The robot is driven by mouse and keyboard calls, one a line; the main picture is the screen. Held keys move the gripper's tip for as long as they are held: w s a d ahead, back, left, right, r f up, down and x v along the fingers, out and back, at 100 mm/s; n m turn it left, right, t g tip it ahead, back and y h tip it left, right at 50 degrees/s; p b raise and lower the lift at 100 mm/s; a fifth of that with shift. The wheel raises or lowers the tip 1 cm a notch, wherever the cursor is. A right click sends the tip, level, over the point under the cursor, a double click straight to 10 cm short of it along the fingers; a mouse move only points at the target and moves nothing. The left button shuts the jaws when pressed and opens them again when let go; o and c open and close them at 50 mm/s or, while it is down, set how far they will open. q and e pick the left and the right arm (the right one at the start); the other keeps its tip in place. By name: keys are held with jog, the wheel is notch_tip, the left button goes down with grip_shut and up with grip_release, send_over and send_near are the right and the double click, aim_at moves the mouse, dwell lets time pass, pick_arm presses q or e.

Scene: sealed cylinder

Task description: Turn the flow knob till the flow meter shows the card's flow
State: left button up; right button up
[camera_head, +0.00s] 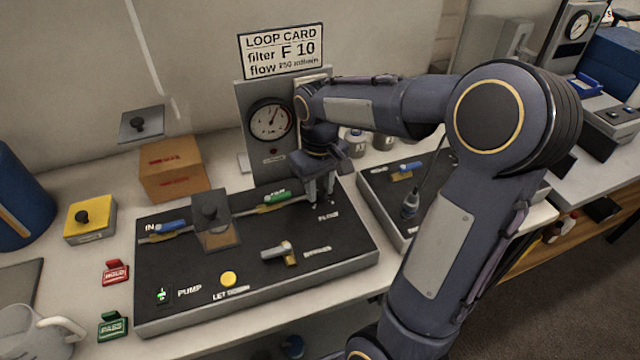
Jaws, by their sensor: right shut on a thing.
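The loop card (281,51) on the back wall reads "filter F 10" and "flow 250 ml/min", the small print blurred. A round dial gauge (270,120) sits on the grey upright panel; its needle points up and slightly right, its numbers too small to read. Behind my arm, a pale-edged part of that panel is mostly hidden, so I cannot tell whether another meter is there. My right gripper (319,195) points down at the black board's (340,255) back right corner, beside a blurred label. It is shut on the flow knob, which its fingers hide. My left gripper is out of view.
A clear-lidded holder (212,222) stands on the board between blue and green connectors. A small valve handle (280,252), yellow button (228,279) and green-lit pump switch (161,294) are nearer. A second board (375,190) lies right, partly behind my arm.

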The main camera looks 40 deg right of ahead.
aim_at(320, 192)
jog(key=shift+m, duration=0.6)
jog(key=o, duration=1)
jog(key=shift+c, duration=0.2)
jog(key=shift+r, duration=0.15)
notch_tip(320, 192, up, 8)
jog(key=shift+f, duration=0.2)
